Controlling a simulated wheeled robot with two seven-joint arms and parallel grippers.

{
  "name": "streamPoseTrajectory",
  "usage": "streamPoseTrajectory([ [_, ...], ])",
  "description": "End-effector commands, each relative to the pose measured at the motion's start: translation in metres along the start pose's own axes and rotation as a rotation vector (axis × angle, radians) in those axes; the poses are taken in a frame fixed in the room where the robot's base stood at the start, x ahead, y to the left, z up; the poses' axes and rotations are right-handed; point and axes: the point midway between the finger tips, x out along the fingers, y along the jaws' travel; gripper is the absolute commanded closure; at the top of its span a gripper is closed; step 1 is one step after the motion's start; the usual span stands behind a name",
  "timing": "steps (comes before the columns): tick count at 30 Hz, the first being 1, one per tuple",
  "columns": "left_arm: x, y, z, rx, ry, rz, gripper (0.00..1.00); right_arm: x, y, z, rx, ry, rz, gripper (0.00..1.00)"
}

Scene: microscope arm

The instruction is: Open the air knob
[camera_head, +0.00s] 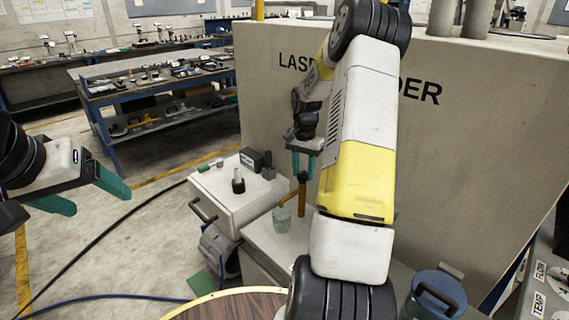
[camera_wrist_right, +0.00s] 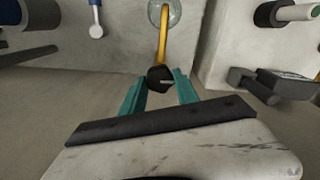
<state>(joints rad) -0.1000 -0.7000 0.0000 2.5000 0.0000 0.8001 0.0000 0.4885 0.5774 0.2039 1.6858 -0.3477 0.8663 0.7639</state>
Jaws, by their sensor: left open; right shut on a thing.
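A black knob (camera_wrist_right: 160,78) sits at the end of a curved yellow pipe (camera_wrist_right: 162,38) in the right wrist view. My right gripper (camera_wrist_right: 159,83) has its teal fingers on either side of this knob and is shut on it. In the head view my right gripper (camera_head: 302,175) points down at the top of the yellow pipe (camera_head: 301,198), and the knob is mostly hidden between the fingers. A clear glass (camera_head: 282,219) stands under the pipe's spout. My left gripper (camera_head: 98,203) is open and empty at the far left, well away from the pipe.
A white cabinet (camera_head: 222,190) with small black parts on top stands left of the pipe. A large grey housing (camera_head: 470,150) rises behind my right arm. A blue lidded canister (camera_head: 436,296) and a round wooden top (camera_head: 235,308) are in front. A dark cable crosses the floor.

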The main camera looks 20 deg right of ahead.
Motion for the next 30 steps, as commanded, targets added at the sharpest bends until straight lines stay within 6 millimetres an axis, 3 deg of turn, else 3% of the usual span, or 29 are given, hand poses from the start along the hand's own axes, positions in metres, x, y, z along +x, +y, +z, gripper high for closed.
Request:
streamPoseTrajectory([
  [30,0.0000,0.0000,0.0000,0.000,0.000,0.000,0.24,0.0003,0.0003,0.0004,-0.888,-0.002,0.000,1.00],
])
